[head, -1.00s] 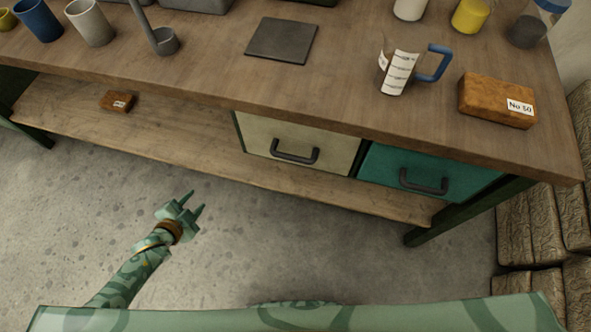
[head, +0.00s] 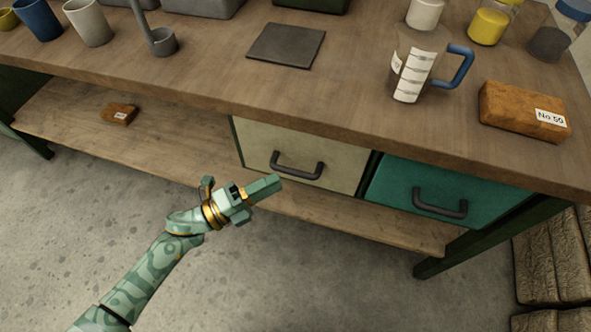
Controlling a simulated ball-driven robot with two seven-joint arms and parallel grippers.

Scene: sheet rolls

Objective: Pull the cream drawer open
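The cream drawer (head: 318,149) is under the workbench top, left of the teal drawer, and looks closed. Its dark bar handle (head: 298,170) is on the front. My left gripper (head: 272,184) is just left of and below the handle in the picture, fingers pointing right toward the drawer front. Its fingers overlap in this view, so the opening between them is hidden. I see no contact with the handle. My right gripper is out of view.
The teal drawer (head: 447,192) with a dark handle sits to the right. A lower shelf (head: 160,140) runs beneath, with a small brown block (head: 119,113). On the worktop (head: 210,75) stand a measuring jug (head: 412,72), a brown block labelled No 50 (head: 515,105) and a dark plate (head: 286,45).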

